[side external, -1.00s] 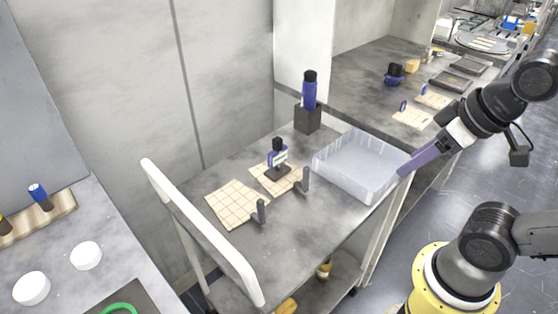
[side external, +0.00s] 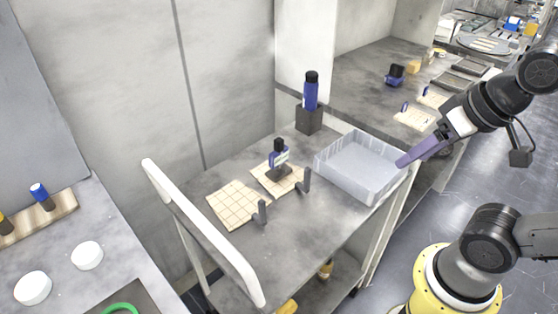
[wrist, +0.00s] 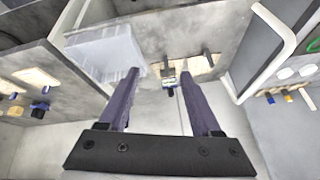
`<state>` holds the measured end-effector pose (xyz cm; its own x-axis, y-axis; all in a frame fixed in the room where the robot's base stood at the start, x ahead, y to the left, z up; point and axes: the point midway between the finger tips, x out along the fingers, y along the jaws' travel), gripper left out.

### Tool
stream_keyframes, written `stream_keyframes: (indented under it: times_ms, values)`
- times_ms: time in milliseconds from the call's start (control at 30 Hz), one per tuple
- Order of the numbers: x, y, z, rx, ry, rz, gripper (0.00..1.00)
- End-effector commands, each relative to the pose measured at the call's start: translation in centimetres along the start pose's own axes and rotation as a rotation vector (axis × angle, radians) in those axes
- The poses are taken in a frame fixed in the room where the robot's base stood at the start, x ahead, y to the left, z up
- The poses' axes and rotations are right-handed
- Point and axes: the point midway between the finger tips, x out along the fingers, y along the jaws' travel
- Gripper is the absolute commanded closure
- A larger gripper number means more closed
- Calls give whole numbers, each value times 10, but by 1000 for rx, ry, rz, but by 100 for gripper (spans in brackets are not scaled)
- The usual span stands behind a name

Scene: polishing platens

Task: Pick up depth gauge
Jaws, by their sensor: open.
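A small blue-and-black gauge with a pale display and dark foot, which looks like the depth gauge (side external: 279,158), stands upright on a tan gridded mat (side external: 263,180) on the cart. It also shows in the wrist view (wrist: 169,79), beyond the space between my fingers. My gripper (side external: 400,163) has purple fingers and hangs in the air by the right side of the clear bin, well apart from the gauge. In the wrist view my gripper (wrist: 158,67) is open, with nothing between its fingers.
The clear bin (side external: 345,183) stands between my gripper and the gauge. A blue bottle on a dark block (side external: 309,118) stands behind. Two grey upright posts (side external: 304,181) stand at the mats' front edges. A white rail (side external: 205,235) borders the cart's left end. The cart's front is clear.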

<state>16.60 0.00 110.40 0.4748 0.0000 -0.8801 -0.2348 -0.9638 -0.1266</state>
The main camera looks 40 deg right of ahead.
Motion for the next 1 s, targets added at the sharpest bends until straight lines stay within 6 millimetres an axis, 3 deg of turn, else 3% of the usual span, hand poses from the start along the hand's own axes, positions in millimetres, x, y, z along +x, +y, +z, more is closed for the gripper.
stream_keyframes:
  times_ms: [100, 233, 467, 667, 800, 1000]
  values:
    - [-16, -8, -31, 212, 13, -5, 35]
    - [-24, -21, -74, 461, -14, 7, 35]
    - [-2, -45, -160, 872, -88, 74, 35]
    - [52, -63, -220, 1133, -152, 167, 35]
    - [106, -72, -249, 1252, -195, 243, 35]
    - [186, -78, -262, 1287, -259, 341, 35]
